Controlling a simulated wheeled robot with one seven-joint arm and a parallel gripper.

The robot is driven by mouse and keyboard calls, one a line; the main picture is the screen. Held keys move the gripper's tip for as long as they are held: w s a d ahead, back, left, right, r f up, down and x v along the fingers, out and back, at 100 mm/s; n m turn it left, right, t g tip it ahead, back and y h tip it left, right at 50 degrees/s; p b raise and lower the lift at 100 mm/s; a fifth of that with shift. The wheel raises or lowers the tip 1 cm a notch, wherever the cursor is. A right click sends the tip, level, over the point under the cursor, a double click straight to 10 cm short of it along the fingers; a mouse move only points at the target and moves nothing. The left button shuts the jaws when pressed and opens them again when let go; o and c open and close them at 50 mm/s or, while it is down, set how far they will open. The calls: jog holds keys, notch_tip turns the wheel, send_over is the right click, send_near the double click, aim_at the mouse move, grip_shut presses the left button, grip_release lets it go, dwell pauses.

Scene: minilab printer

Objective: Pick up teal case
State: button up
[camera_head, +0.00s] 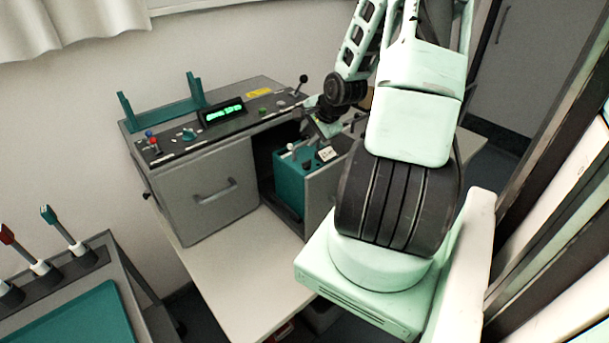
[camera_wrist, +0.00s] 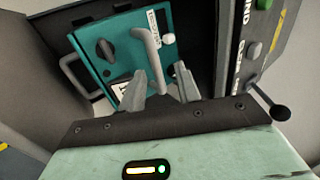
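The teal case (camera_head: 289,187) stands in the open compartment of the grey printer machine. In the wrist view, its teal face (camera_wrist: 103,73) carries a dark knob, a white label and a pale bar handle (camera_wrist: 146,47). My gripper (camera_wrist: 166,73) is just in front of this face, with its two fingers apart. The lower end of the handle shows between or just behind the fingers; I cannot tell whether they touch it. In the head view, my gripper (camera_head: 318,132) is above the case and partly hidden by my arm.
The grey machine (camera_head: 205,190) has a control top with levers and a green display (camera_head: 222,113). An open door panel (camera_head: 320,195) stands right of the case. A black ball-ended lever (camera_wrist: 279,112) is close to my gripper's right. A cart with a teal mat (camera_head: 85,318) stands lower left.

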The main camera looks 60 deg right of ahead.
aim_at(306, 141)
jog(key=shift+s+p+x, duration=0.15)
jog(key=shift+p+x, duration=0.05)
jog(key=shift+x, duration=1.1)
jog(key=shift+s+p+x, duration=0.2)
jog(key=shift+x, duration=1.1)
jog(key=shift+d+f, duration=0.15)
jog(key=shift+f, duration=0.05)
grip_shut()
jog(key=shift+w+r, duration=0.1)
